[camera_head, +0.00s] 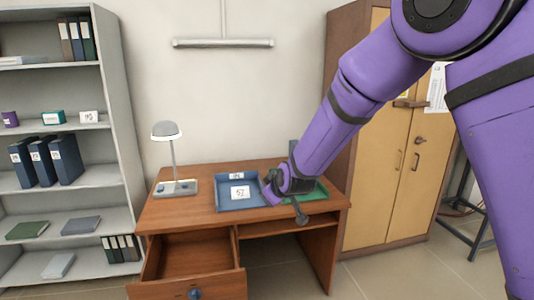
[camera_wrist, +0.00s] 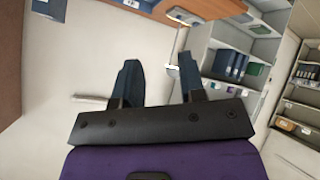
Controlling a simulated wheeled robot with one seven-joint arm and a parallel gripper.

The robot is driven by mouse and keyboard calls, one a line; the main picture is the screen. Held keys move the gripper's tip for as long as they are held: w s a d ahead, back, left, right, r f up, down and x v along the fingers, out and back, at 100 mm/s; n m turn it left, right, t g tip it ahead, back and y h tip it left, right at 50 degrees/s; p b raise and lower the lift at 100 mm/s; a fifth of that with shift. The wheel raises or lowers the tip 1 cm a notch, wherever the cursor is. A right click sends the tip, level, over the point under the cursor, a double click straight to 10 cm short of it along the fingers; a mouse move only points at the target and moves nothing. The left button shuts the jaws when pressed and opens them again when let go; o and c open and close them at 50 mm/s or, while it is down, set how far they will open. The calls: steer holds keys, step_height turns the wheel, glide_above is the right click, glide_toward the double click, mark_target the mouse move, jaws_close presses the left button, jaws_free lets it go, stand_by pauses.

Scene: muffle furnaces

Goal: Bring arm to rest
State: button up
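My arm is purple and reaches in from the upper right of the head view, slanting down to the left. My gripper (camera_head: 286,184) is in front of the desk (camera_head: 165,212), overlapping the trays on its top in that view. In the wrist view, the two dark fingers of my gripper (camera_wrist: 159,62) stand apart with nothing between them, so it is open and empty. I cannot tell the exact height of the gripper above the desk.
A blue tray (camera_head: 225,204) with a numbered card and a green tray (camera_head: 318,193) are on the desk. A lamp (camera_head: 173,150) stands at its left. A desk drawer (camera_head: 195,257) is pulled open. Shelves (camera_head: 95,183) stand left, a wooden cabinet (camera_head: 378,190) right.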

steer(key=s+d+r+m+g+h, duration=0.15)
steer(key=s+d+r+m, duration=0.35)
steer(key=s+d+r, duration=1.05)
steer(key=s+d+r+m, duration=0.1)
steer(key=s+d, duration=0.3)
steer(key=s, duration=0.3)
steer(key=s+d+r+m+g+h, duration=0.1)
steer(key=s+d+m, duration=0.1)
steer(key=s+d, duration=0.3)
steer(key=s+d+r+m+g+h, duration=0.1)
steer(key=s+d, duration=0.3)
steer(key=s, duration=0.7)
steer(key=shift+s+d+m, duration=0.15)
steer(key=shift+d+m, duration=0.05)
steer(key=shift+m, duration=0.4)
